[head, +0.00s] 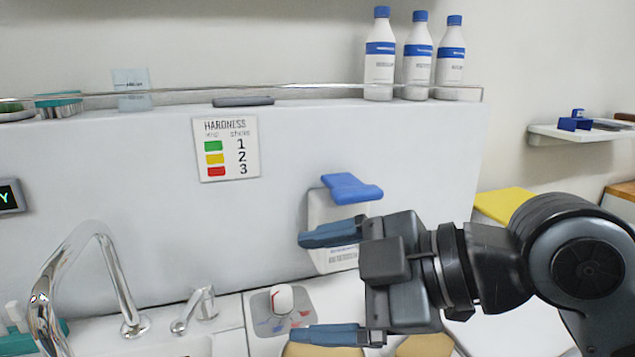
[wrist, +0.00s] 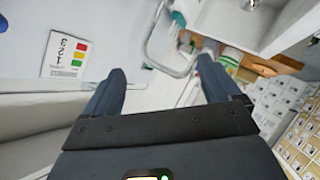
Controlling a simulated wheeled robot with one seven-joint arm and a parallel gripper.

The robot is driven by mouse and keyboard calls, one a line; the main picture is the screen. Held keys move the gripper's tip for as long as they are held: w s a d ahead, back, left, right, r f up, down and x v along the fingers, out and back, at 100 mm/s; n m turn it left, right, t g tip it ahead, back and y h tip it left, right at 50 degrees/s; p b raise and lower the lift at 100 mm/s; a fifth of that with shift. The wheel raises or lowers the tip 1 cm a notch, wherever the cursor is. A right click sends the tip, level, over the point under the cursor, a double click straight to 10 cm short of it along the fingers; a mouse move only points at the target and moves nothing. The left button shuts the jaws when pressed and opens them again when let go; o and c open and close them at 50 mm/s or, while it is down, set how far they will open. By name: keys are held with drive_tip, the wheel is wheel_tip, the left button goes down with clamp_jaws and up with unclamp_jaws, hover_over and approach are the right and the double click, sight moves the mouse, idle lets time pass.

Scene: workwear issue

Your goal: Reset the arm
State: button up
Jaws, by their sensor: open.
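My gripper (head: 318,288) is open and empty, its two blue-grey fingers spread wide and pointing left in the head view. It is held in the air in front of the grey back panel, above the counter. In the wrist view my gripper (wrist: 160,88) shows both fingers apart with nothing between them. My arm comes in from the right side of the head view. The upper finger overlaps a white dispenser with a blue lever (head: 350,188) on the panel; whether they touch I cannot tell.
A chrome faucet (head: 108,262) and a small tap (head: 200,305) stand at the left. A hardness chart (head: 226,149) hangs on the panel (head: 100,190). Three white bottles (head: 417,60) stand on the railed ledge. A wall shelf (head: 575,133) is at right.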

drive_tip(key=s+d+f+m+t+h, duration=0.3)
drive_tip(key=f+m+t, duration=0.1)
drive_tip(key=m, duration=0.3)
drive_tip(key=s+d+f+m+t+h, duration=0.3)
drive_tip(key=f+m+t, duration=0.1)
drive_tip(key=m, duration=0.4)
drive_tip(key=s+d+f+m+t+h, duration=0.3)
drive_tip(key=f+m, duration=0.3)
drive_tip(key=m, duration=0.2)
drive_tip(key=shift+s+d+f+t, duration=0.35)
drive_tip(key=shift+s+d+t, duration=0.15)
drive_tip(key=shift+s+t, duration=0.15)
drive_tip(key=s+d+f+h, duration=0.1)
drive_tip(key=s+d, duration=0.2)
drive_tip(key=s, duration=0.4)
drive_tip(key=s+d+f+n+g+h, duration=0.1)
drive_tip(key=s+d+f, duration=0.1)
drive_tip(key=s+d, duration=0.2)
drive_tip(key=s+d+f+g+h, duration=0.1)
drive_tip(key=s+d, duration=0.3)
drive_tip(key=s, duration=0.7)
drive_tip(key=shift+f, duration=0.15)
